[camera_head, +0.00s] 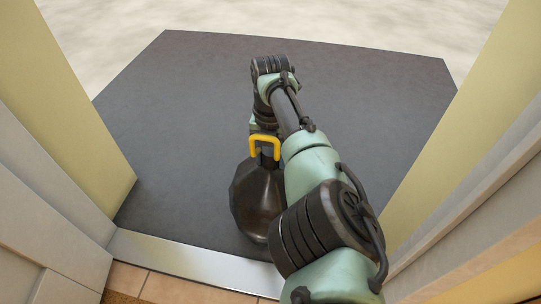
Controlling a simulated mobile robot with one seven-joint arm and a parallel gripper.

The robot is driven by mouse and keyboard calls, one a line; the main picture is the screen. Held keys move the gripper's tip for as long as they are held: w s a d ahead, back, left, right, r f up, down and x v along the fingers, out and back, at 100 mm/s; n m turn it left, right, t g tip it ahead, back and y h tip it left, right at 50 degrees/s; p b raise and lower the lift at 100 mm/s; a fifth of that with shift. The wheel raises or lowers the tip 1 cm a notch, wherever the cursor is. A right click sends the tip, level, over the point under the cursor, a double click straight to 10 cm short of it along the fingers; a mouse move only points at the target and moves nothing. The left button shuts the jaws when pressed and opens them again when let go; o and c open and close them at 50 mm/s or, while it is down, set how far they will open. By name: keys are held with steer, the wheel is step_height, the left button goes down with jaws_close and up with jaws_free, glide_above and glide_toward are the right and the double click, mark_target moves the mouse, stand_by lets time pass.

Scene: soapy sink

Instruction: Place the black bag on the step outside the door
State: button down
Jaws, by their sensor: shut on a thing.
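My arm covers part of the bag's right side.
A metal threshold strip (185,256) crosses the doorway, with tan floor tiles (165,288) inside. Yellow door jambs (75,130) stand close on the left and right. The step is bare at left, right and back, with pale ground (330,20) beyond.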

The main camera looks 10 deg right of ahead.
steer(key=shift+w+f+b, duration=0.1)
steer(key=shift+f+b, duration=1.2)
steer(key=shift+f, duration=0.25)
steer(key=shift+r, duration=0.1)
steer(key=c, duration=0.7)
jaws_free()
steer(key=shift+f, duration=0.35)
steer(key=o, duration=0.4)
steer(key=shift+r, duration=0.1)
step_height(320, 180, up, 12)
steer(key=p, duration=0.9)
steer(key=shift+r+p, duration=0.1)
steer(key=shift+p, duration=0.25)
